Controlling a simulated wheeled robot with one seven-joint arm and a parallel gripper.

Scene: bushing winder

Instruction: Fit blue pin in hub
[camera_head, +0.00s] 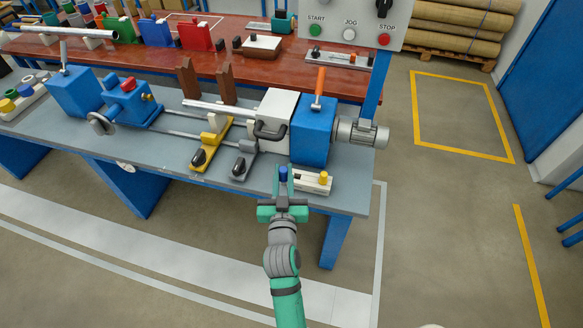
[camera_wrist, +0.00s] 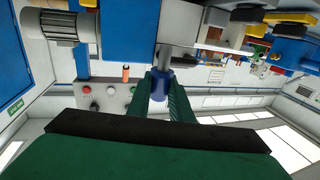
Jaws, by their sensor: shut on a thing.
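My gripper (camera_head: 283,184) is shut on the blue pin (camera_head: 283,173), in front of the bench's front edge near its right end. In the wrist view the blue pin (camera_wrist: 160,86) sits between the two green fingers (camera_wrist: 160,97). A grey metal shaft (camera_wrist: 164,58) extends from its blue part; I cannot tell where the shaft's far end is. The blue headstock (camera_head: 314,135) with an orange-handled lever and the pale housing (camera_head: 275,112) stand just behind my gripper. I cannot make out the hub's opening clearly.
A white holder (camera_head: 309,182) with a yellow pin (camera_head: 323,178) lies right of my gripper. A yellow clamp (camera_head: 210,146) and a grey clamp (camera_head: 243,160) stand to the left. A motor (camera_head: 358,132) juts out at right. The floor in front is clear.

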